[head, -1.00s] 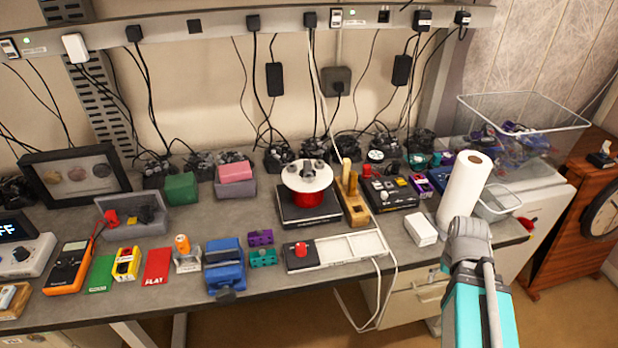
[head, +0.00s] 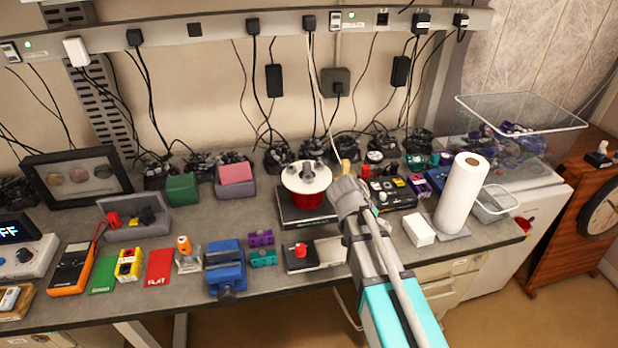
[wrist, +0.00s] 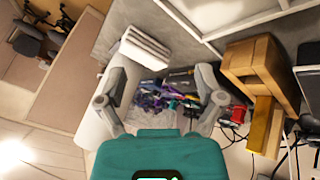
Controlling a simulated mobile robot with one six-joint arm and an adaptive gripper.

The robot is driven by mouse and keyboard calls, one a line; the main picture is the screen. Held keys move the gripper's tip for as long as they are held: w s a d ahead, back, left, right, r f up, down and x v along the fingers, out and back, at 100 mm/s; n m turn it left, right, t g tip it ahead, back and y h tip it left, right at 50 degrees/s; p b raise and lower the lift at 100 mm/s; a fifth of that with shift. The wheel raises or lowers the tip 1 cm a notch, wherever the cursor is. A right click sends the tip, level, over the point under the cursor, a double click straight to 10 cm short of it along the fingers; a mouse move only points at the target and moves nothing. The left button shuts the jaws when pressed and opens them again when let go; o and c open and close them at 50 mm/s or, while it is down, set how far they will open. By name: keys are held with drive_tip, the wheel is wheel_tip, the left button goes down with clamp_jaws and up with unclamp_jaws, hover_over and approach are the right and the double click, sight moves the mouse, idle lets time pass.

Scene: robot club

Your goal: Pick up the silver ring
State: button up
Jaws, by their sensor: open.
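A white round plate (head: 292,181) on a red drum (head: 307,199) stands mid-bench in the head view, with several small grey metal pieces on top. I cannot tell whether any of these is the silver ring. My gripper's end of the arm (head: 346,194) is just right of the plate in the head view, and its fingers are hidden there. In the wrist view my gripper (wrist: 160,82) is open, with nothing held between its fingers. I cannot identify the ring in the wrist view.
A wooden block (wrist: 250,68) is at the right in the wrist view. A paper towel roll (head: 462,194) and a white block (head: 418,229) stand right of my arm. A blue vise (head: 225,268) and small teal and purple blocks are left. A mesh bin (head: 520,112) is far right.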

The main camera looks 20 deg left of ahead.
drive_tip(key=s+a+r+m+t, duration=0.1)
drive_tip(key=a+r+t, duration=0.1)
drive_tip(key=a, duration=0.8)
drive_tip(key=s+a+r+t+p, duration=0.1)
drive_tip(key=a+r+t, duration=0.2)
drive_tip(key=a, duration=0.7)
drive_tip(key=s+a+r+m+t, duration=0.1)
drive_tip(key=a+r, duration=0.4)
drive_tip(key=a, duration=0.5)
drive_tip(key=shift+s+m+t+h+p, duration=0.3)
drive_tip(key=shift+s+t+h+p, duration=0.15)
drive_tip(key=shift+t, duration=0.55)
drive_tip(key=b, duration=0.3)
approach(306, 177)
drive_tip(key=f+x, duration=0.1)
drive_tip(key=x, duration=0.2)
drive_tip(key=shift+w+d+r, duration=0.15)
drive_tip(key=shift+w+d, duration=0.2)
drive_tip(key=shift+b+x, duration=1.1)
drive_tip(key=shift+x, duration=1.55)
drive_tip(key=shift+w+a+r, duration=0.1)
drive_tip(key=shift+r, duration=0.05)
